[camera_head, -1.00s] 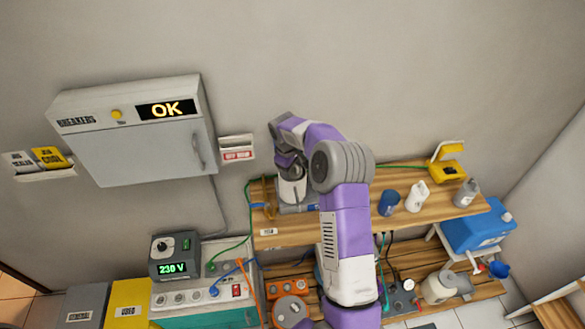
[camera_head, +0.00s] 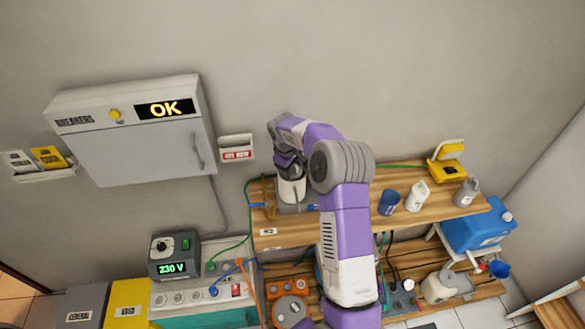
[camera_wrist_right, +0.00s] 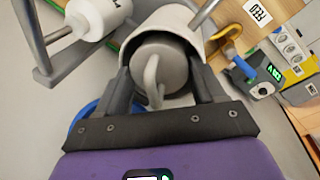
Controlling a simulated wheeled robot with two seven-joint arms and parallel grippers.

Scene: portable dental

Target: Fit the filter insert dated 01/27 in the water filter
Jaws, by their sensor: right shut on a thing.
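My right gripper (camera_head: 291,178) is over the left end of the upper wooden shelf. In the right wrist view its dark fingers (camera_wrist_right: 160,88) are shut on a grey round piece with a loop handle (camera_wrist_right: 152,75). A white curved housing (camera_wrist_right: 165,22) surrounds the far side of this piece. I cannot tell whether the piece is the filter insert or a lid, or how deep it sits. In the head view the white housing (camera_head: 291,192) shows below the gripper. No 01/27 date is legible. My left gripper is not in view.
A blue cup (camera_head: 388,203), a white jug (camera_head: 418,196) and a grey bottle (camera_head: 467,192) stand right on the shelf. A yellow case (camera_head: 447,168) is behind them. A brown hook (camera_head: 268,197) and green hose are left of the gripper. The breaker cabinet (camera_head: 145,150) reads OK.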

